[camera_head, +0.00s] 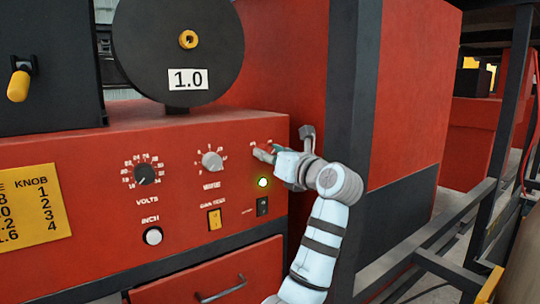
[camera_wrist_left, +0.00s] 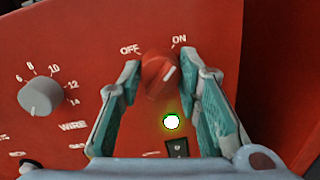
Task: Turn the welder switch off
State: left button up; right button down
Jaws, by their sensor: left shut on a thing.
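The welder switch is a red rotary knob (camera_wrist_left: 158,72) between the printed labels OFF and ON on the red front panel. A green indicator light (camera_wrist_left: 172,121) below the knob is lit. My right gripper is in neither view.
Left of the switch are a grey wire knob (camera_head: 212,161) and a black volts knob (camera_head: 145,174). Below are a yellow rocker switch (camera_head: 214,218) and a small black switch (camera_head: 262,206). A dark post (camera_head: 352,90) stands close to the right.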

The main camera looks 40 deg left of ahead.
pick_arm(q)
jog(key=shift+n, duration=0.4)
jog(key=n+b, duration=0.2)
jog(key=n, duration=0.6)
jog(key=n+b, duration=0.3)
jog(key=n, duration=0.6)
jog(key=shift+f+n+g+y, duration=0.2)
jog(key=shift+n+g+y, duration=0.1)
jog(key=shift+g+y, duration=0.1)
jog(key=o, duration=1.1)
jog(key=shift+o, duration=0.2)
jog(key=shift+d, duration=0.1)
